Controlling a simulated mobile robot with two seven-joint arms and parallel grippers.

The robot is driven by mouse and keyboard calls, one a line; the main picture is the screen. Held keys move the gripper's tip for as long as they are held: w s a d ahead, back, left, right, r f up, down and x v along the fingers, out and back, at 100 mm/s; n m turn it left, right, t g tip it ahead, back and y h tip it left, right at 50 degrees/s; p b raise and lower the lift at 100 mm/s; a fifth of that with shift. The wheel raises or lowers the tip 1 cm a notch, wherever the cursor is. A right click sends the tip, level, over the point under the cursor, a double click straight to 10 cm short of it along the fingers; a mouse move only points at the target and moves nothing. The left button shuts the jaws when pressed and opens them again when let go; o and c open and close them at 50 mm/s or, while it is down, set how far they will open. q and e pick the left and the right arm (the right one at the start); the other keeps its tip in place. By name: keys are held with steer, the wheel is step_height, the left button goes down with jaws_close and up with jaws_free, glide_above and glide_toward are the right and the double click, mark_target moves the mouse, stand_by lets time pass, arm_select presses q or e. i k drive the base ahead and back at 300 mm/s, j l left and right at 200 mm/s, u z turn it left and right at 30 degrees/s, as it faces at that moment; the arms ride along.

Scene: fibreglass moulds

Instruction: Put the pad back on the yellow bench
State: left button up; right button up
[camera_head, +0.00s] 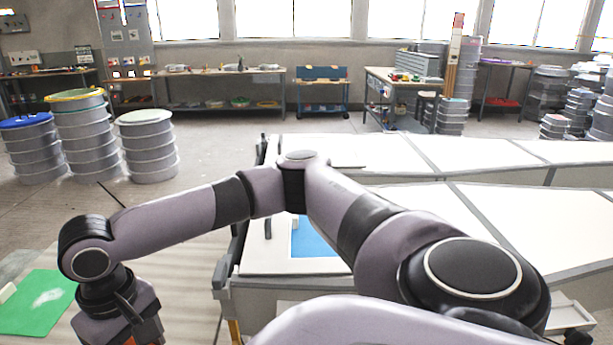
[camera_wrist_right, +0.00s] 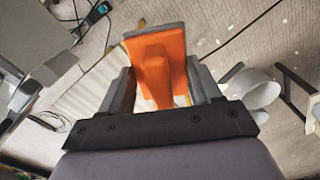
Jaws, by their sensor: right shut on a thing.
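My right arm crosses the head view from the lower right, and its gripper points down at the lower left, with its fingertips cut off by the frame edge. In the right wrist view the right gripper (camera_wrist_right: 160,98) is shut on an orange pad (camera_wrist_right: 155,62) with a raised grip between the two fingers. Orange bits of it show at the bottom of the head view (camera_head: 152,332). A pale slatted surface (camera_head: 172,258) lies beside and behind the gripper; I cannot tell whether it is the yellow bench. My left gripper is not in view.
A green sheet (camera_head: 38,305) with a small pale block lies at the left edge. Large white moulds (camera_head: 395,208) fill the middle and right, one with a blue patch (camera_head: 312,240). Stacked grey drums (camera_head: 88,135) stand at the left, and workbenches line the back wall.

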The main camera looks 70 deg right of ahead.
mark_target(197, 314)
steer(key=k+z, duration=0.2)
steer(key=z, duration=0.15)
steer(key=k+l+z, duration=0.15)
steer(key=z, duration=0.25)
